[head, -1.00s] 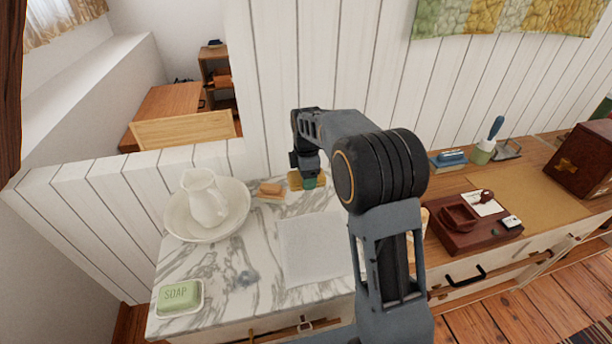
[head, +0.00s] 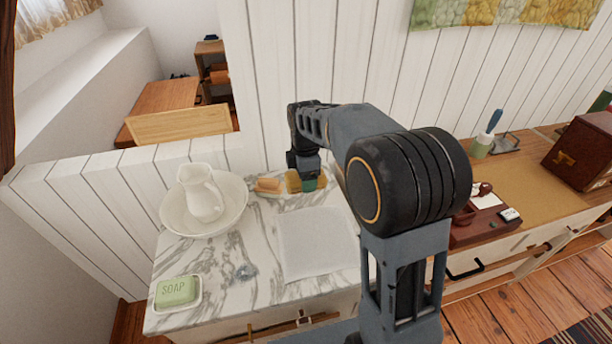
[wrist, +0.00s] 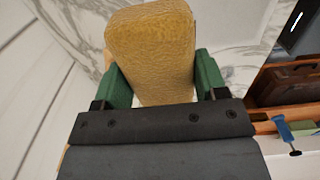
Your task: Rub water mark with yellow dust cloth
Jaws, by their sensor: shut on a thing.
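The yellow dust cloth (wrist: 150,45) is a thick, folded, block-like pad. My gripper (wrist: 162,80) is shut on it, with a green finger on each side. In the head view the cloth (head: 293,182) and my gripper (head: 308,178) are at the back of the marble top (head: 220,262), near the panelled wall. I cannot tell whether the cloth touches the surface. The water mark (head: 244,272) looks like a small bluish-grey blotch on the front left of the marble, apart from the cloth.
A white basin with jug (head: 204,195) stands at the back left and a soap dish (head: 176,291) at the front left. An orange-brown block (head: 267,185) lies beside the cloth. A pale sheet (head: 312,240) covers the marble's middle. A desk with a writing box is at right.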

